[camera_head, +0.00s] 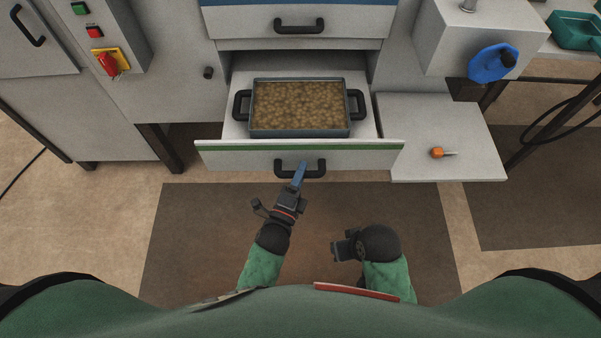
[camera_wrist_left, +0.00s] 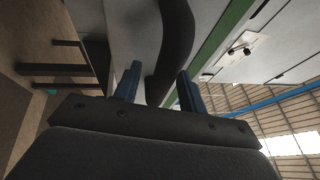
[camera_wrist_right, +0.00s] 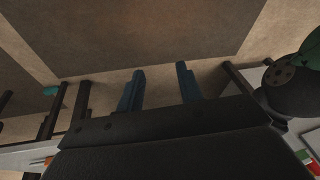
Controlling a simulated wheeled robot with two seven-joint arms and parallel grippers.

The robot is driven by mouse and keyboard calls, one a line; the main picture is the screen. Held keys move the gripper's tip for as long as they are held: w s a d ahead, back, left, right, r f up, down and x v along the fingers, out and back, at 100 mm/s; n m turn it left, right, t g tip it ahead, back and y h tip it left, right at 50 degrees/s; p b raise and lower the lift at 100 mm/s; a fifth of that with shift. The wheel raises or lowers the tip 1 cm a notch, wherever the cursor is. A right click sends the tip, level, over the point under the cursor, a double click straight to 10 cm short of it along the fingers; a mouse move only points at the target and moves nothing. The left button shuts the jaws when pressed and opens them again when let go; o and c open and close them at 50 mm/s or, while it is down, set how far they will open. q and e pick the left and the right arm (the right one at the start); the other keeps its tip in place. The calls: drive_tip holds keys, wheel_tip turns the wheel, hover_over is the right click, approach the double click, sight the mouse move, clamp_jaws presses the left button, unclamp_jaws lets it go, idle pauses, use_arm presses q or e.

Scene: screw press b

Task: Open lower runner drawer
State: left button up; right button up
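The lower runner drawer (camera_head: 220,155) is pulled out from the cabinet, with a green strip along its top front edge. Its black bar handle (camera_head: 315,172) is on the front face. My left gripper (camera_head: 301,166) is at this handle. In the left wrist view, its two blue fingers (camera_wrist_left: 158,82) stand apart on either side of the dark handle (camera_wrist_left: 176,45), with some space showing. My right gripper (camera_head: 336,247) hangs over the floor mat, away from the drawer. In the right wrist view, its fingers (camera_wrist_right: 160,82) are apart and empty.
A tray (camera_head: 300,133) full of brownish pieces, with black side handles, sits in the drawer. Another closed drawer (camera_head: 345,22) is above. The floor mat (camera_head: 190,230) in front is clear.

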use_arm(q)
drive_tip(key=shift+s+a+f, duration=0.15)
drive_tip(key=shift+s, duration=0.25)
drive_tip(key=b+v, duration=0.2)
drive_tip(key=v, duration=0.5)
use_arm(e)
drive_tip(key=f, duration=0.1)
drive_tip(key=a+f, duration=0.1)
drive_tip(key=a, duration=0.1)
drive_tip(key=shift+w+a+f+t+y, duration=0.25)
drive_tip(key=shift+w+f+t+y, duration=0.05)
drive_tip(key=shift+w+f+y, duration=0.1)
drive_tip(key=shift+w, duration=0.1)
